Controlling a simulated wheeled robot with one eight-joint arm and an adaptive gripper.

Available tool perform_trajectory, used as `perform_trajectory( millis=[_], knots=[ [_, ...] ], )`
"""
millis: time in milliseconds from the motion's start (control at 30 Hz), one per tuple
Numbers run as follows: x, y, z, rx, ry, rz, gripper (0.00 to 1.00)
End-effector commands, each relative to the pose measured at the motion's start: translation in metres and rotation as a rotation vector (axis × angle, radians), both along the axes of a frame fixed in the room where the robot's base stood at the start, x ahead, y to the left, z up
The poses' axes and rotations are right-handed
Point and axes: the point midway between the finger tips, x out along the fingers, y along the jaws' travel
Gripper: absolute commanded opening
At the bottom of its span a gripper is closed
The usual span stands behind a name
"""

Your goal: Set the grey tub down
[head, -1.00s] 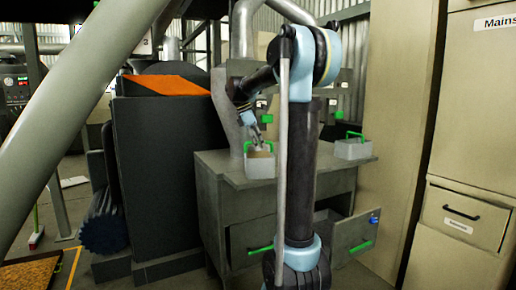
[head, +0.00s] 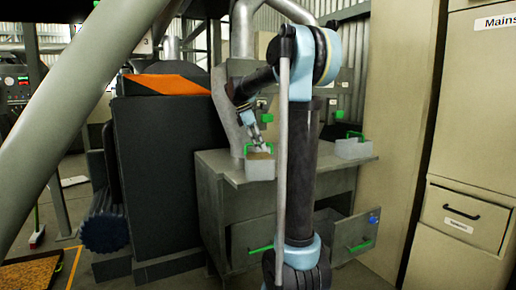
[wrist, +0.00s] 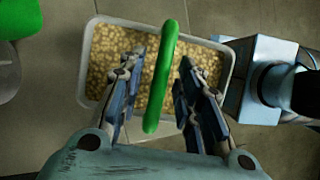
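The grey tub (head: 260,170) appears to sit upright on the bench top close to its front edge, though its base contact is hard to make out. In the wrist view the tub (wrist: 228,62) is rectangular, full of yellowish pieces, with a green handle (wrist: 161,75) arching over it. My gripper (wrist: 158,105) is over the tub, its two fingers apart on either side of the handle, with a visible gap on each side. It also shows in the head view (head: 262,148), small and just above the tub.
The grey bench (head: 225,172) has two drawers pulled out, with green handles. A second grey tub (head: 352,150) with a green handle stands at the bench's right end. A dark machine (head: 160,180) stands left, beige cabinets (head: 465,215) right. Bench top between the tubs is partly hidden by my arm.

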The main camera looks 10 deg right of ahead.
Motion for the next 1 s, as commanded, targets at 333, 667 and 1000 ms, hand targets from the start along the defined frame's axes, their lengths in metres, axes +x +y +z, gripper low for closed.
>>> perform_trajectory(
  millis=[333,667,1000],
  knots=[
    [0.002,0.024,0.059,0.0,0.0,0.001,0.32],
    [0.003,0.041,0.099,0.0,0.0,0.0,0.32],
    [-0.002,0.041,0.102,0.004,-0.007,-0.016,0.32]
  ],
)
